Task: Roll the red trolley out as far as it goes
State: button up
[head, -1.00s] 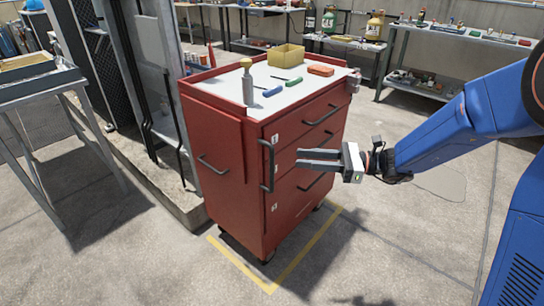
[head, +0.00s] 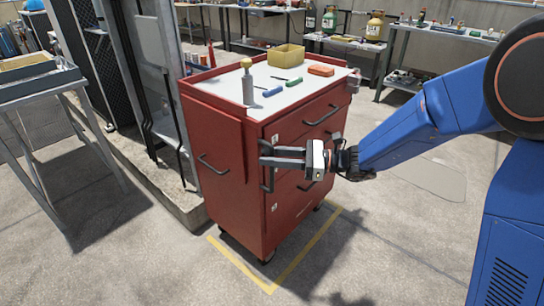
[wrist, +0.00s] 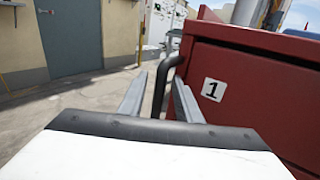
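The red trolley (head: 222,185) stands upright inside a yellow floor outline. A dark vertical handle (head: 268,182) runs up its front beside the drawers, near the left corner. My gripper (head: 265,154) is at that handle, coming in from the right, its fingers partly covering it. In the wrist view the handle (wrist: 160,85) stands between my two spread fingers, with a gap on both sides. A label "1" (wrist: 214,90) shows on the red front to the right. The handle's lower part is hidden behind my gripper's body in the wrist view.
The floor in front (head: 380,255) is clear.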

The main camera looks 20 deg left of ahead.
grip_shut()
dwell(1.4)
